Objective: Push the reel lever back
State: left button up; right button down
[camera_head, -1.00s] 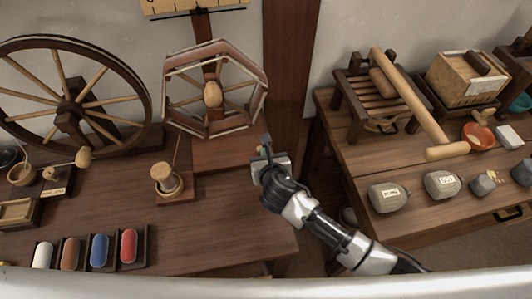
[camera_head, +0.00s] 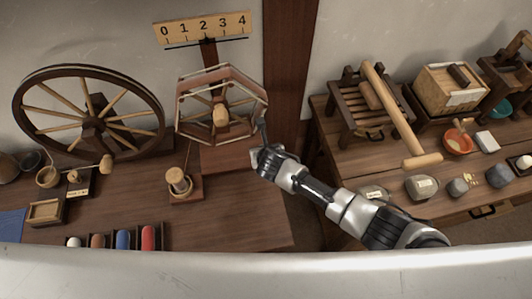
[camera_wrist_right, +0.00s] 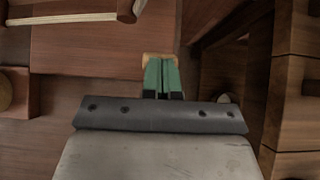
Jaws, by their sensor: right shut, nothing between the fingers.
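The six-sided wooden reel (camera_head: 181,104) stands on a reddish-brown block (camera_head: 225,158) at the back of the left table. My right gripper (camera_head: 258,146) is just right of the reel, low by its base. In the right wrist view its green fingers (camera_wrist_right: 162,76) are shut together with nothing between them. A small tan wooden end (camera_wrist_right: 146,58), perhaps the reel lever's knob, shows right behind the fingertips and is mostly hidden by them. I cannot tell whether they touch. The rest of the lever is not clear in either view. My left gripper is not in view.
A large spoked wheel (camera_head: 157,117) stands left of the reel. A post with a wooden knob (camera_head: 178,178) stands in front of the reel. A dark wooden upright (camera_head: 290,60) rises behind the gripper. A right-hand table (camera_head: 330,128) holds a slatted stand and several weights.

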jog(key=shift+w+a+r+p, duration=0.1)
jog(key=shift+w+r+p, duration=0.2)
jog(key=shift+w, duration=0.25)
jog(key=shift+w+a+f, duration=0.15)
jog(key=shift+w+a, duration=0.05)
jog(key=shift+w, duration=0.75)
pick_arm(q)
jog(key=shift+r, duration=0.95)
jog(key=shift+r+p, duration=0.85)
jog(key=shift+p, duration=0.15)
pick_arm(e)
jog(key=shift+r, duration=0.85)
